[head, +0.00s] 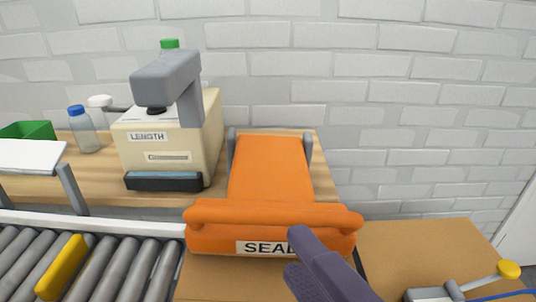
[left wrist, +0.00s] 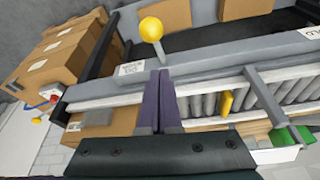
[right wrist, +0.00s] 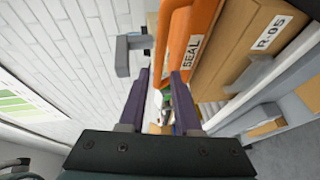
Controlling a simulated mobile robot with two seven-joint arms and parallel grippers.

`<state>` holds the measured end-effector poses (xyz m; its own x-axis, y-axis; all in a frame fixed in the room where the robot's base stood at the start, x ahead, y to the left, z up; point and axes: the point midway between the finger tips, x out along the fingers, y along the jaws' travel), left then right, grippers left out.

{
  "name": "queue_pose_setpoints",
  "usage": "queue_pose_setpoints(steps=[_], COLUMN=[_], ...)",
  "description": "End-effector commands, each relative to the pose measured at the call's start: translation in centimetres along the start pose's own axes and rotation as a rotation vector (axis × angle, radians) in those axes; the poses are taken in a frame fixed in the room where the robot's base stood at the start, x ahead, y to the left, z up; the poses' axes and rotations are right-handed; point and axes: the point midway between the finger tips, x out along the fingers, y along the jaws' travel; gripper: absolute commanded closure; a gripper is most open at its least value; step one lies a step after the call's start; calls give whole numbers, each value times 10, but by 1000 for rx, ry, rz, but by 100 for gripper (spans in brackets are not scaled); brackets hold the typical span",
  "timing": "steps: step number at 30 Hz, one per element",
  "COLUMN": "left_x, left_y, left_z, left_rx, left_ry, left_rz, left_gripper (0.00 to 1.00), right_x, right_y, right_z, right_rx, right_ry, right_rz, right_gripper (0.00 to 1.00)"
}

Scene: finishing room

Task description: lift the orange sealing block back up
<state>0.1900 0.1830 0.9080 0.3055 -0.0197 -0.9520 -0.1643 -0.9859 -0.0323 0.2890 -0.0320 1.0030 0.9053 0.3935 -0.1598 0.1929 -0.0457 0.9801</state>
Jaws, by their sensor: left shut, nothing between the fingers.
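The orange sealing block (head: 270,170) lies tilted down toward me between two grey side brackets. A thick orange bar (head: 225,212) runs across its front above a white SEAL label (head: 262,248). My right gripper (head: 296,252) is in front of the label, below the bar, and covers the label's last letter. In the right wrist view its two purple fingers (right wrist: 160,75) are apart, with the orange block (right wrist: 200,25) just beyond the tips; I cannot tell whether they touch. My left gripper (left wrist: 162,75) is shut and empty, away from the block; the head view does not show it.
A cream LENGTH machine (head: 170,140) stands left of the block on a wooden bench. A roller conveyor (head: 110,270) with a yellow piece (head: 60,268) is at lower left. A cardboard surface (head: 425,250) and a yellow-knobbed lever (head: 508,270) are at right. A brick wall closes the back.

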Motion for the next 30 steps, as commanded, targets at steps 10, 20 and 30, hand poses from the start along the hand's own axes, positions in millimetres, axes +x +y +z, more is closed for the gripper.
queue_pose_setpoints(steps=[10,20,30], left_x=[-9,-9,-9], left_y=[1,0,-2], left_z=[-3,-3,-3], left_rx=[-4,0,6], left_ry=[2,1,0], left_rz=[3,0,-5], left_gripper=[100,100,100], right_x=[60,75,75], right_y=[1,0,0], right_z=[0,1,1], right_rx=[2,3,4], right_ry=[-2,-2,-3], right_rz=[1,-2,-2], right_gripper=[68,68,90])
